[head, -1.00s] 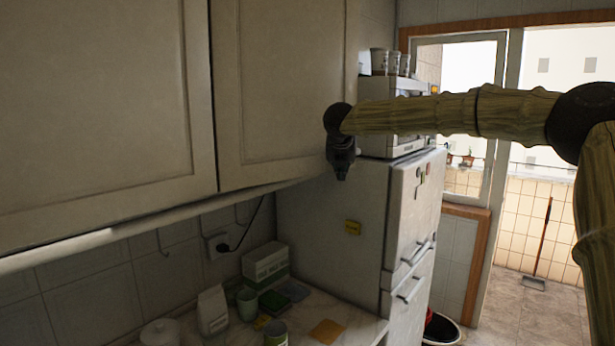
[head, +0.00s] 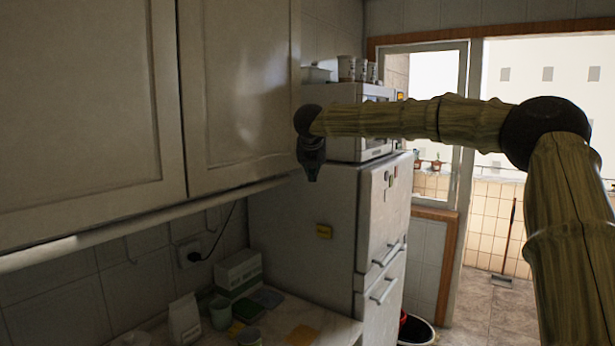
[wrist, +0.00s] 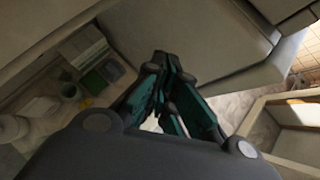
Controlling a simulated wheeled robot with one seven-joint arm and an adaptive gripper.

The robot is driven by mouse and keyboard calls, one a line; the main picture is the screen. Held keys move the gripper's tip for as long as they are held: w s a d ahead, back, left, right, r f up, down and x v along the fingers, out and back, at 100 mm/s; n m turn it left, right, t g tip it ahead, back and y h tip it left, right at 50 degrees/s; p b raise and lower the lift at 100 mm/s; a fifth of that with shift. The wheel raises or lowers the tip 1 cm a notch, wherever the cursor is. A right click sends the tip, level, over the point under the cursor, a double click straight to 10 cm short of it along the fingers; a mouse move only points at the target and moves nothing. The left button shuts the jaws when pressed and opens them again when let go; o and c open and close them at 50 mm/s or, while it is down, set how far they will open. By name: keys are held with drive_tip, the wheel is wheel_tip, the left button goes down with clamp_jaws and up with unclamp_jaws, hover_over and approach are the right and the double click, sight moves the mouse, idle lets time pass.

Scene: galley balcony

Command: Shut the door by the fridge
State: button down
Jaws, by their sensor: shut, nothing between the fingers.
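The door by the fridge is a pale upper cabinet door (head: 238,85) with a recessed panel, left of the fridge (head: 300,225) and higher up. It looks nearly in line with its neighbour; whether a small gap is left cannot be told. My gripper (head: 310,175) points down, shut and empty, at the lower right edge of that door, in front of the fridge's top. Whether it touches the door cannot be told.
A neighbouring cabinet door (head: 80,110) is on the left. A microwave (head: 345,120) with white cups stands on the fridge. Below, the counter (head: 325,325) holds boxes and cups. Open floor (head: 490,310) lies beyond a doorway at the right.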

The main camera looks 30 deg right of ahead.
drive_tip(key=s+d+r+b, duration=0.2)
drive_tip(key=s+r+b, duration=0.1)
drive_tip(key=s+r, duration=0.2)
drive_tip(key=shift+s+d+r, duration=0.2)
drive_tip(key=shift+d+r, duration=0.2)
drive_tip(key=shift+r, duration=0.4)
drive_tip(key=shift+s+d, duration=0.1)
drive_tip(key=shift+r, duration=0.1)
